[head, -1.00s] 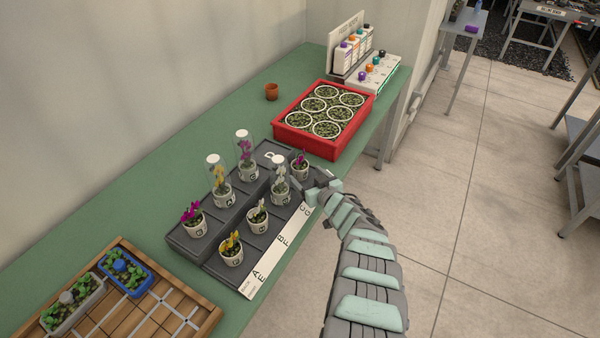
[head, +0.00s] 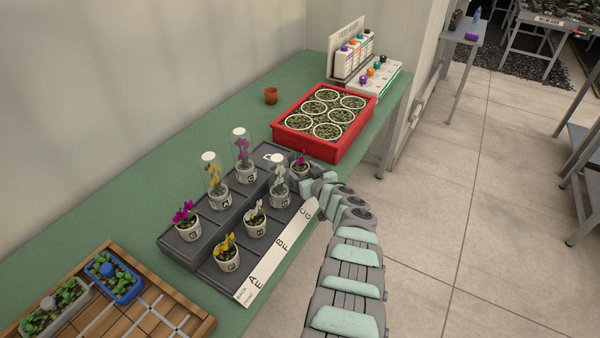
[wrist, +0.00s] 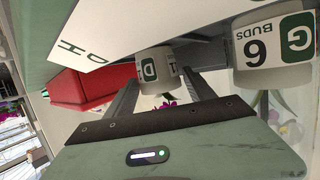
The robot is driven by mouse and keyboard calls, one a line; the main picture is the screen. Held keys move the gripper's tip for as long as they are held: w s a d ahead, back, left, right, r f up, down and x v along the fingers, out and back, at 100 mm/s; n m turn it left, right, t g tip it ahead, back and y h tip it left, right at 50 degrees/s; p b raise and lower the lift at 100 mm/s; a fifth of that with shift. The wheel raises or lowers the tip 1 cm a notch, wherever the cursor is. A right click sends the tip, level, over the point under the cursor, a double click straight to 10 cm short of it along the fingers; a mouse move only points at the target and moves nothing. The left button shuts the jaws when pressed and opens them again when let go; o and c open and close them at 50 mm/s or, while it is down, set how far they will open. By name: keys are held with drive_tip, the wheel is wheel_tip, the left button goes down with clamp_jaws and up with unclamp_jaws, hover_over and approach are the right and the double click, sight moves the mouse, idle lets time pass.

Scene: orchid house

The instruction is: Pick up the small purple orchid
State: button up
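A small purple orchid (head: 300,161) stands in a white pot at the far right end of the dark stepped rack (head: 190,247). In the wrist view its pot (wrist: 153,66) shows a green D label, with a bit of purple bloom (wrist: 166,104) beyond my gripper's edge. My gripper (wrist: 160,73) points at this pot, fingers apart, one at each side of it. I see no clear grip on it. In the head view my gripper (head: 309,182) is right beside the pot and partly hides it. Another purple orchid (head: 185,211) stands at the rack's left end.
Glass-domed orchids (head: 215,175) and open yellow and white ones (head: 227,246) stand close by on the rack. A pot labelled G (wrist: 280,60) is near my gripper. A red tray (head: 280,137) lies behind. A wooden tray (head: 190,325) is at front left.

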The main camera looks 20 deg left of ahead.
drive_tip(key=c, duration=1.2)
